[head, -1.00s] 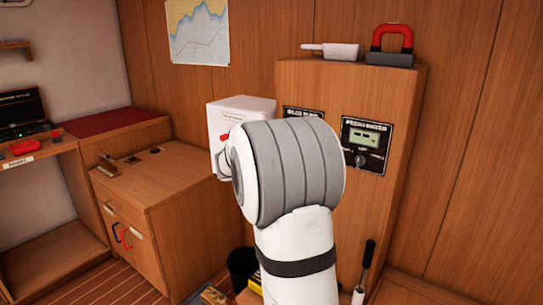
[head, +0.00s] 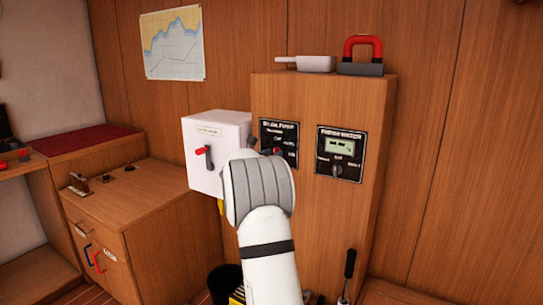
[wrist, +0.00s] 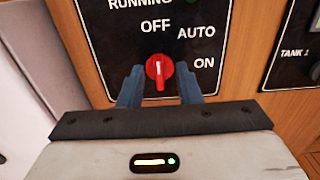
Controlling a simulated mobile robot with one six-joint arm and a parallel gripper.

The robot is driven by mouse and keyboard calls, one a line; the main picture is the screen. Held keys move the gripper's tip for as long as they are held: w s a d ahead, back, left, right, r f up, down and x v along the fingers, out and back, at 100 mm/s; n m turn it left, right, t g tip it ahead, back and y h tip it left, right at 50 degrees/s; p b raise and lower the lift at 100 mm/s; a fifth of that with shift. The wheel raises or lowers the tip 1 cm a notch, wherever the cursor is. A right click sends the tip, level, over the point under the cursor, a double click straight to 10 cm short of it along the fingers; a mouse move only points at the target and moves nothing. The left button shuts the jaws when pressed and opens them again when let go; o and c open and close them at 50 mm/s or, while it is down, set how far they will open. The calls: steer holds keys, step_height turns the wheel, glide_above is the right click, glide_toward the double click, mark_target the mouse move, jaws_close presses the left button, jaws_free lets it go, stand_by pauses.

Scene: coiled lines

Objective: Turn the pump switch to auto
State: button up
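The pump switch is a red rotary knob (wrist: 160,72) on a black panel (wrist: 110,45) with the labels OFF, AUTO and ON. Its white line runs nearly upright in the wrist view; I cannot tell for sure which label it marks. My gripper (wrist: 160,88) is open, with one blue-grey finger on each side of the knob. Gaps show between fingers and knob. In the head view the pump panel (head: 291,130) is on the wooden cabinet's front, and my arm hides its lower left part and most of the gripper.
A fresh water panel (head: 341,144) with a black knob is close on the right. A white box (head: 222,135) with a red lever stands close on the left. A white scoop-like item (head: 303,63) and a red-handled item (head: 362,55) lie on the cabinet top.

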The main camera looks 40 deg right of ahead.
jaws_close()
stand_by(0.3)
